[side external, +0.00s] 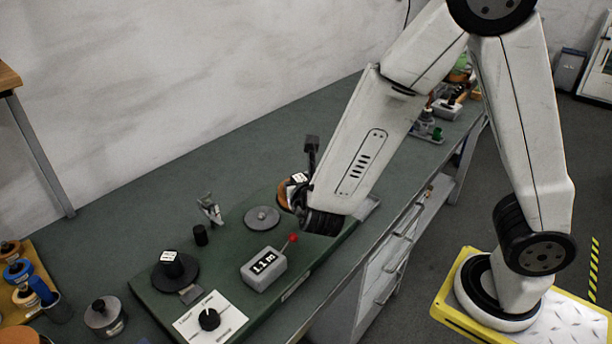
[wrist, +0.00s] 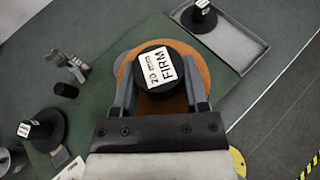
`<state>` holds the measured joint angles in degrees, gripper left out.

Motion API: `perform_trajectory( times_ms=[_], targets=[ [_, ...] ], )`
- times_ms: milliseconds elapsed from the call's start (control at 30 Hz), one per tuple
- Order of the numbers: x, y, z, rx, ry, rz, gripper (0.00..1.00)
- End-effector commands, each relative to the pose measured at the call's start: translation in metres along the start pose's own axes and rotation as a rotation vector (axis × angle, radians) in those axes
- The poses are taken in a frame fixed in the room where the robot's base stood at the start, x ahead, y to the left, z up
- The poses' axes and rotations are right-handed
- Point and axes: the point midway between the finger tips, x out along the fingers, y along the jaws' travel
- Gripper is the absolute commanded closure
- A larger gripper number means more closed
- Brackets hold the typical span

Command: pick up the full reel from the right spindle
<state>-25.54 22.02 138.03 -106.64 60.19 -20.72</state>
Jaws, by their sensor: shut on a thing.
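The full reel is a copper-orange disc with a black hub labelled "20 mm FIRM" (wrist: 165,70). It fills the middle of the wrist view, and its orange edge shows in the side view (side external: 284,193). My gripper (wrist: 158,76) is shut on the reel's black hub, one finger on each side. In the side view my wrist hides much of the reel, and I cannot tell whether it still touches a spindle. A black flanged hub with a white label (side external: 175,271) sits at the left of the green board (side external: 232,226); it also shows in the wrist view (wrist: 41,131).
A grey box reading "1.1 m" (side external: 263,268) and a red-tipped lever (side external: 293,238) stand near the reel. A grey disc (side external: 262,218) lies beside it. A grey tray (wrist: 252,49) holds a black labelled spool (wrist: 201,17).

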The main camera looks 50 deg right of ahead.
Motion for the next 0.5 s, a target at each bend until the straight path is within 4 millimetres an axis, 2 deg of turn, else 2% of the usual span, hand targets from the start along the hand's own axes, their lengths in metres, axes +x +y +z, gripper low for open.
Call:
perform_trajectory(
  times_ms=[200,500],
  targets=[
    [-0.013,-0.009,0.002,0.001,0.000,0.001,1.00],
    [-0.017,-0.013,0.002,0.000,0.000,0.000,1.00]
  ],
)
